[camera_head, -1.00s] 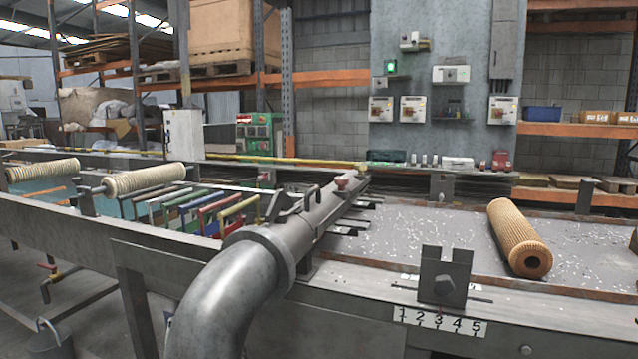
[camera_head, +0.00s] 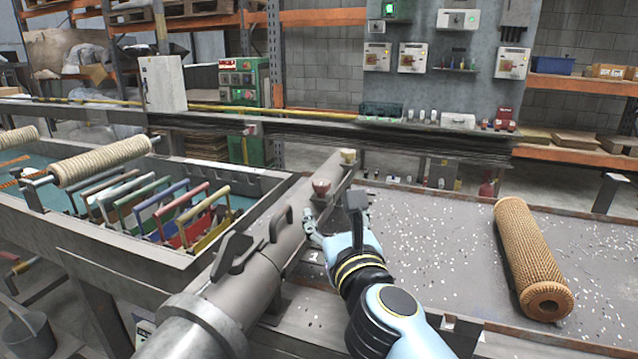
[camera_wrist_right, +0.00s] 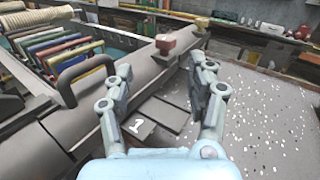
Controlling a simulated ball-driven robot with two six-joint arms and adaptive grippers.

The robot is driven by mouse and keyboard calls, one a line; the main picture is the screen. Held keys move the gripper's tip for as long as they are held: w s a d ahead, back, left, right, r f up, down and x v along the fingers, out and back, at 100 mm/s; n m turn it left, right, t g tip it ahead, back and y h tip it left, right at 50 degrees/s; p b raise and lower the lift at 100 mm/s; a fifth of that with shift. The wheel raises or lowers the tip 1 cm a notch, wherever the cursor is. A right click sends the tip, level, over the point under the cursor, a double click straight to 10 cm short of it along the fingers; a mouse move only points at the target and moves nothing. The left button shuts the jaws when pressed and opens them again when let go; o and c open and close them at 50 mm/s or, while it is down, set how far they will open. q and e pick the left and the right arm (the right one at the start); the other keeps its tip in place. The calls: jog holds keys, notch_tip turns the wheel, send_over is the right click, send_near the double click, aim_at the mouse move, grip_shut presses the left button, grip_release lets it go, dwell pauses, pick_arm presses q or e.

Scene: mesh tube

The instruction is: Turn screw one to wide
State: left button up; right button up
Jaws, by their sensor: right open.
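My right gripper (camera_head: 333,214) is beside the grey metal pipe (camera_head: 255,272), over the edge of the speckled table. In the right wrist view its two fingers (camera_wrist_right: 162,72) are spread apart with nothing between them. A small white label with a "1" (camera_wrist_right: 139,127) lies below the fingers on a grey plate. A dark red knob (camera_head: 321,188) stands on the pipe just beyond the gripper and also shows in the right wrist view (camera_wrist_right: 166,43). A second knob (camera_head: 348,156) is farther along. I cannot tell which part is screw one. My left gripper is out of view.
A curved handle (camera_head: 281,223) sticks up from the pipe left of the gripper. A ribbed tan roll (camera_head: 530,262) lies on the speckled table (camera_head: 440,250) to the right. Coloured frames (camera_head: 170,212) stand in a trough to the left. The table between gripper and roll is clear.

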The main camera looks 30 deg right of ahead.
aim_at(323, 188)
jog(key=shift+m+h, duration=0.3)
jog(key=shift+m, duration=0.6)
jog(key=x, duration=0.6)
jog(key=shift+w+d+p, duration=0.15)
jog(key=shift+d+p, duration=0.15)
jog(key=shift+d, duration=0.1)
jog(key=x, duration=0.4)
jog(key=shift+f, duration=0.2)
jog(key=shift+w+d, duration=0.1)
jog(key=shift+w, duration=0.35)
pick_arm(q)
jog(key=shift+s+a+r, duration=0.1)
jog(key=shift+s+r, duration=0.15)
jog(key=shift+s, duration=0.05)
pick_arm(e)
jog(key=shift+c, duration=0.2)
jog(key=c, duration=0.5)
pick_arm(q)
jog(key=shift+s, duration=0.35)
pick_arm(e)
grip_shut()
